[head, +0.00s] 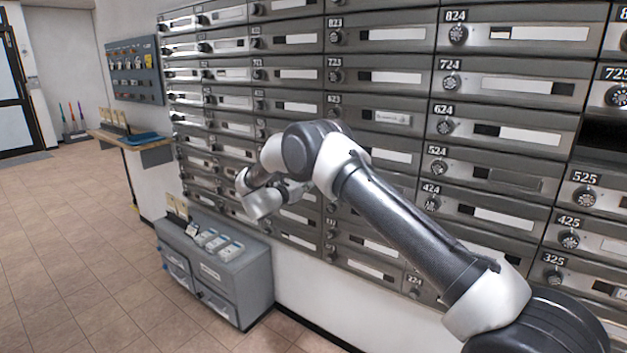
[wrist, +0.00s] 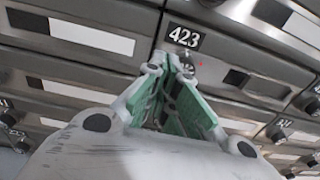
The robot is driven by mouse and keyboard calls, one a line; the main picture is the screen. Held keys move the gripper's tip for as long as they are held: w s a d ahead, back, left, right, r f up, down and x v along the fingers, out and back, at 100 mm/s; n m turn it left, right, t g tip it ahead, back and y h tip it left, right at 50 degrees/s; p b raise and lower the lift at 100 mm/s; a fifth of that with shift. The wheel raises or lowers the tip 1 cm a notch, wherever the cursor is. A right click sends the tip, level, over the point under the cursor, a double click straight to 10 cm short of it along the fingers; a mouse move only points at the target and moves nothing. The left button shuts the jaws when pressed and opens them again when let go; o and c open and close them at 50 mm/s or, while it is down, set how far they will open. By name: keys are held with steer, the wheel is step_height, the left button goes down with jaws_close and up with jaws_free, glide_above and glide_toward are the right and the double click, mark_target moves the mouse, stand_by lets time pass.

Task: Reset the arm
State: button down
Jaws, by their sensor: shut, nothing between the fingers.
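My arm reaches out from the lower right of the head view, across the front of the mailbox wall (head: 395,112). In the wrist view my gripper (wrist: 174,68) has green-lined fingers that come together at the tips, with nothing held. The tips point at the mailbox labelled 423 (wrist: 184,37), just below its number plate and over its dial (wrist: 188,65). I cannot tell whether they touch it.
A grey cabinet (head: 240,276) with small items on top stands low against the wall. A wooden shelf (head: 128,138) with a blue item juts out left of the mailboxes. A dark slot (head: 605,135) shows above mailbox 525. Tiled floor (head: 60,240) at the left is clear.

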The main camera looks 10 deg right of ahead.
steer(key=v, duration=0.6)
steer(key=w+a+f+n+t+y, duration=0.25)
steer(key=a+f+n+y, duration=0.7)
steer(key=n, duration=0.85)
steer(key=s+a+n+g+y, duration=0.35)
steer(key=n+y, duration=0.25)
steer(key=n, duration=0.4)
steer(key=s+d+r+n+g, duration=0.2)
steer(key=s+d+r+n, duration=0.3)
steer(key=s+d+r, duration=0.3)
steer(key=s+d+r+n+g+h, duration=0.1)
steer(key=s+d+r+n, duration=0.5)
steer(key=s+d, duration=1.1)
steer(key=s+d+r+n+g+h, duration=0.1)
steer(key=s+d+r+n+g, duration=0.3)
steer(key=s+d+r, duration=0.7)
steer(key=s+d+n, duration=0.1)
steer(key=s+n, duration=0.1)
steer(key=s, duration=1.4)
steer(key=shift+s+d+r, duration=0.35)
